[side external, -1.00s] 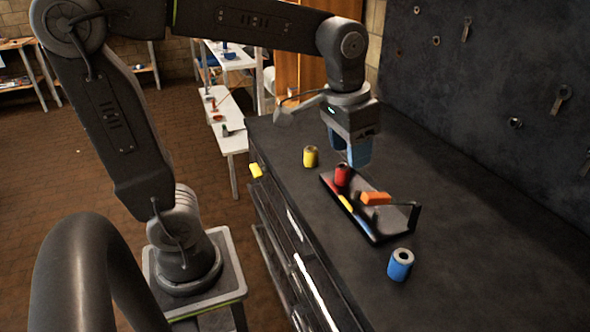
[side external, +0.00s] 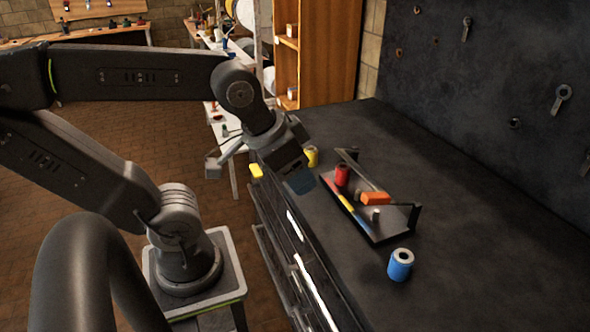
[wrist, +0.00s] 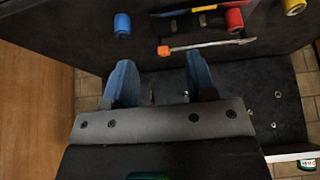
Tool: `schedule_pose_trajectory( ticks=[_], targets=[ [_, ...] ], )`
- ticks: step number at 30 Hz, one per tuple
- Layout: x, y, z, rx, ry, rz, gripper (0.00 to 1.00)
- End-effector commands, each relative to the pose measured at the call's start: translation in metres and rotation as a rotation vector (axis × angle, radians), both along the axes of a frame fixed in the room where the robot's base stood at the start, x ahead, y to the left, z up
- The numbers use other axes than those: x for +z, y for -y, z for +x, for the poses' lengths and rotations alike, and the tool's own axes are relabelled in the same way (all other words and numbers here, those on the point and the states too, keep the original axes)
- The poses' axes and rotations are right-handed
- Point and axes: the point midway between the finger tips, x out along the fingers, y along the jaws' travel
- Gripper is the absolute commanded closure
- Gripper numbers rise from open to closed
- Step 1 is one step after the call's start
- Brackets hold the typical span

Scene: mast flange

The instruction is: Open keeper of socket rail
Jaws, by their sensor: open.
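The socket rail (side external: 378,237) is a dark tray on the bench with blue and yellow marks along its front. A red socket (side external: 342,175) stands on it towards the far end. The keeper is a thin grey bar (side external: 362,172) with an orange grip (side external: 376,198); it runs over the rail from the far end. It also shows in the wrist view (wrist: 205,45). My gripper (side external: 303,182) is tilted, left of the rail above the bench's front edge. In the wrist view its blue fingers (wrist: 158,68) are apart and empty, short of the orange grip.
A yellow socket (side external: 311,156) stands behind the rail and a blue socket (side external: 400,264) in front of its near end. A dark tool wall (side external: 500,140) rises at the right. The bench is clear between rail and wall.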

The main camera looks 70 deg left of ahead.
Motion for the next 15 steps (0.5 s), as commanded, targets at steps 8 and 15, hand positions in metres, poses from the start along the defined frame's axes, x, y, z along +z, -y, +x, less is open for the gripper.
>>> schedule_pose_trajectory(
  ticks=[8,15],
  targets=[
    [0.000,0.000,0.000,0.000,0.000,0.000,0.49],
    [0.020,0.001,0.028,-0.001,-0.094,-0.002,0.49]
  ],
)
